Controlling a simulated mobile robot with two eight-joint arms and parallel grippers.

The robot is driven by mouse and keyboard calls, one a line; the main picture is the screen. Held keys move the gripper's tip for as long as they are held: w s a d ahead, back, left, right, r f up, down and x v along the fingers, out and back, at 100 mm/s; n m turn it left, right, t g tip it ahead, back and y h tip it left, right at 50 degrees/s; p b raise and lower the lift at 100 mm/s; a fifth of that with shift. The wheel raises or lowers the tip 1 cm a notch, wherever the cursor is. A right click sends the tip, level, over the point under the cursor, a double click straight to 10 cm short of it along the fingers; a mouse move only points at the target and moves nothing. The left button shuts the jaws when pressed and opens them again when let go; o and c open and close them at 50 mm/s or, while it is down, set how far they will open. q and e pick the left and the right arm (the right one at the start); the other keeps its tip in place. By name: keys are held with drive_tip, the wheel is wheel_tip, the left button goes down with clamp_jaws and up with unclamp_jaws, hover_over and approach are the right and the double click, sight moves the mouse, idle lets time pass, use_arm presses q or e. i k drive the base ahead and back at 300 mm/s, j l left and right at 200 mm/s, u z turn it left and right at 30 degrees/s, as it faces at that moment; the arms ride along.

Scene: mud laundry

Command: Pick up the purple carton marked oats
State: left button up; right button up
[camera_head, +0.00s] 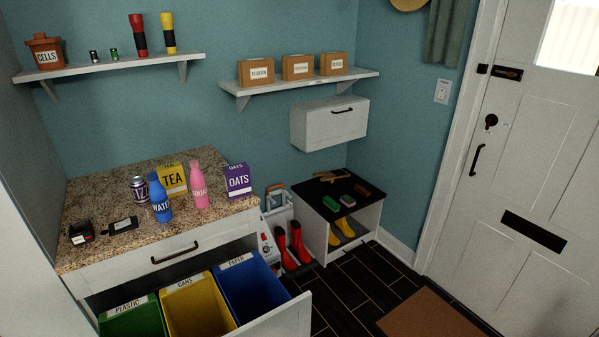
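The purple carton marked OATS (238,182) stands upright at the right end of the speckled stone counter (112,190). A pink bottle (198,186) stands just left of it, with a gap between them. Nothing covers the carton's front. Neither of my grippers shows in the head view.
A yellow TEA carton (173,180), a blue WATER bottle (160,200) and a dark can (138,189) stand further left on the counter. Below, an open drawer holds green, yellow and blue bins (250,285). A wall shelf (300,82) is above right.

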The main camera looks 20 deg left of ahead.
sight(237, 178)
drive_tip(key=i+l+z, duration=0.25)
drive_tip(key=i, duration=0.35)
drive_tip(key=i+l+z, duration=0.15)
drive_tip(key=i+z, duration=0.15)
drive_tip(key=i, duration=0.35)
drive_tip(key=i+u, duration=0.25)
drive_tip(key=u, duration=0.25)
drive_tip(key=i+u, duration=0.3)
drive_tip(key=u, duration=0.2)
drive_tip(key=i+l+u, duration=0.2)
drive_tip(key=u, duration=0.25)
drive_tip(key=i+u, duration=0.15)
drive_tip(key=u, duration=0.25)
drive_tip(key=i+l+u, duration=0.1)
drive_tip(key=u, duration=0.25)
drive_tip(key=i+l+u, duration=0.1)
drive_tip(key=u, duration=0.3)
drive_tip(key=i+l+u, duration=0.1)
drive_tip(key=u, duration=0.3)
drive_tip(key=i+l+u, duration=0.1)
drive_tip(key=l+u, duration=0.15)
drive_tip(key=u, duration=0.15)
drive_tip(key=i+l+u, duration=0.1)
drive_tip(key=l+u, duration=0.5)
drive_tip(key=u, duration=0.15)
